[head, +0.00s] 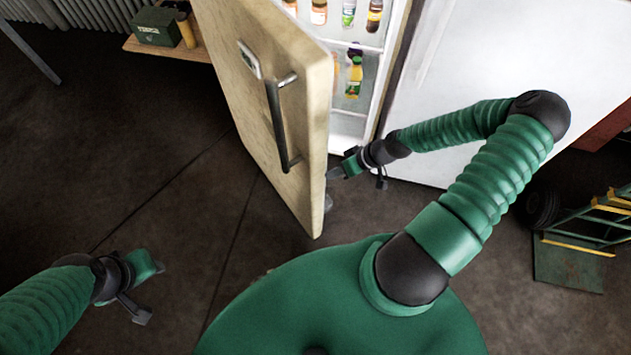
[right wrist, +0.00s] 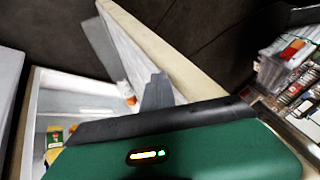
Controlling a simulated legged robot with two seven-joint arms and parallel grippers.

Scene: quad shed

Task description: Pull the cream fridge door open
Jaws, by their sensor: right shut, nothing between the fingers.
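The cream fridge door (head: 235,95) stands swung open, its outer face with a grey bar handle (head: 280,120) turned to the left. My right gripper (head: 333,173) is shut and empty, on the inner side of the door near its free edge. In the right wrist view the grey fingers (right wrist: 157,92) show in front of the door's pale inner face (right wrist: 135,50); I cannot tell if they touch it. My left gripper (head: 158,268) is low at the left, away from the door; its finger gap is not clear.
Bottles stand on the lit fridge shelves (head: 355,75). A white panel (head: 490,60) is right of the opening. A hand truck (head: 580,245) stands at the far right. A green box (head: 158,25) sits on a wooden shelf at the top left. The floor left of the door is clear.

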